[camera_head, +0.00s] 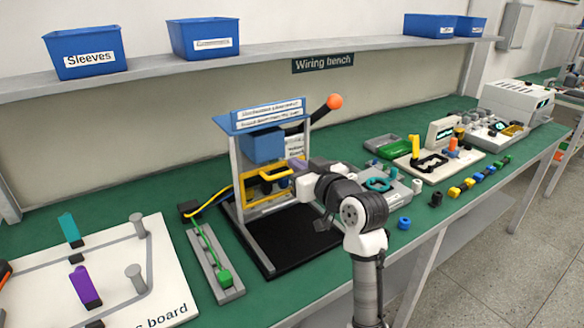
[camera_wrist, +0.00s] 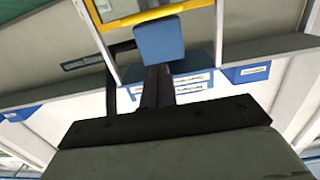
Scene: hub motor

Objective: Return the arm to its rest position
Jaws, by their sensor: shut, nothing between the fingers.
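My arm (camera_head: 362,212) reaches up from the lower right and bends left over the bench. My gripper (camera_wrist: 158,72) shows in the wrist view as dark fingers closed together, with nothing held. Its tip lies in front of a blue block (camera_wrist: 160,40) in that view; I cannot tell whether they touch. In the head view the wrist is close to the press-like stand (camera_head: 238,165) with its blue head (camera_head: 262,145) and yellow frame (camera_head: 268,202). The fingers are hard to make out there.
An orange-knobbed lever (camera_head: 334,102) sticks out at the stand's upper right. A green-cabled fixture (camera_head: 215,262) and white board (camera_head: 165,262) lie left. Trays, fixtures and several coloured connectors (camera_head: 470,183) lie right. Blue bins (camera_head: 85,52) stand on the shelf (camera_head: 150,70).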

